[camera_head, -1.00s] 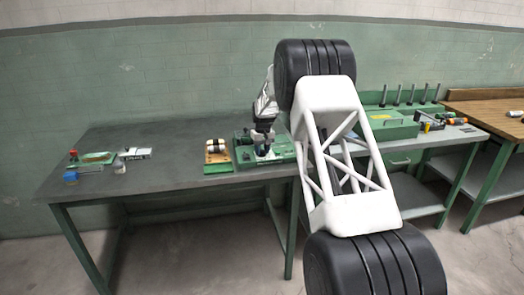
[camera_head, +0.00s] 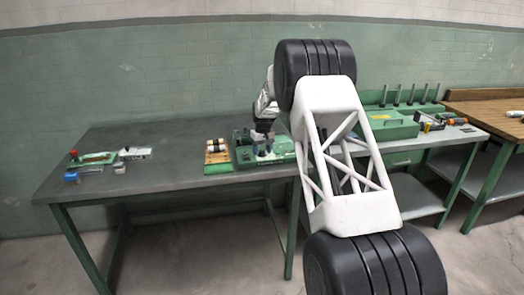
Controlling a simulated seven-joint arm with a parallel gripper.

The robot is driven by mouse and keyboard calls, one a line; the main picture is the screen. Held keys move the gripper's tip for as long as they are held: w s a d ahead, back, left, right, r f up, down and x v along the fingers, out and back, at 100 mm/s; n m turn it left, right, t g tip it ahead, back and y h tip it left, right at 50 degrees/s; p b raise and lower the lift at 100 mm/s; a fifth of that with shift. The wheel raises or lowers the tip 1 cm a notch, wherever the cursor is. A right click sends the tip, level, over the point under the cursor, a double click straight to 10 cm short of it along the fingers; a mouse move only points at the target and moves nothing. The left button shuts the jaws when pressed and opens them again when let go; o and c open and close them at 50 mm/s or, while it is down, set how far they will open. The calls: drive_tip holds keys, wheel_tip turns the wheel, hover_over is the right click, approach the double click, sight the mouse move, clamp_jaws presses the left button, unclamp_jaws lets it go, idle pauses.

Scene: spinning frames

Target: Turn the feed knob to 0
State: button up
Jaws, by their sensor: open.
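A green machine panel (camera_head: 281,153) sits on the dark workbench near its right end, with small dark and metallic parts on top. The feed knob is too small to tell apart from these parts. My gripper (camera_head: 263,137) is open above the left half of the panel, pointing down. Its fingertips are small, and I cannot tell whether they touch anything. My white and black arm hides the panel's right end and part of the space behind it.
A wooden rack with pale rolls (camera_head: 216,150) stands just left of the panel. The middle is clear. A green case (camera_head: 392,126) is on the right bench.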

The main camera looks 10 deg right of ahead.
sight(263, 150)
drive_tip(key=shift+d+r, duration=0.15)
drive_tip(key=shift+r, duration=3.75)
drive_tip(key=shift+s+r, duration=0.25)
drive_tip(key=shift+r, duration=0.1)
drive_tip(key=s+a+r, duration=0.1)
drive_tip(key=s+r, duration=0.5)
drive_tip(key=s, duration=0.6)
drive_tip(key=s+a+r+m+t, duration=0.1)
drive_tip(key=s+r, duration=0.5)
drive_tip(key=s, duration=0.5)
drive_tip(key=s+a+r, duration=0.2)
drive_tip(key=s+r, duration=0.4)
drive_tip(key=s, duration=0.6)
drive_tip(key=s+f, duration=0.3)
drive_tip(key=s, duration=1.5)
drive_tip(key=s+a+f+m+t, duration=0.1)
drive_tip(key=s+f, duration=0.3)
drive_tip(key=s, duration=1.4)
drive_tip(key=shift+m+t+h, duration=0.3)
drive_tip(key=shift+a, duration=0.1)
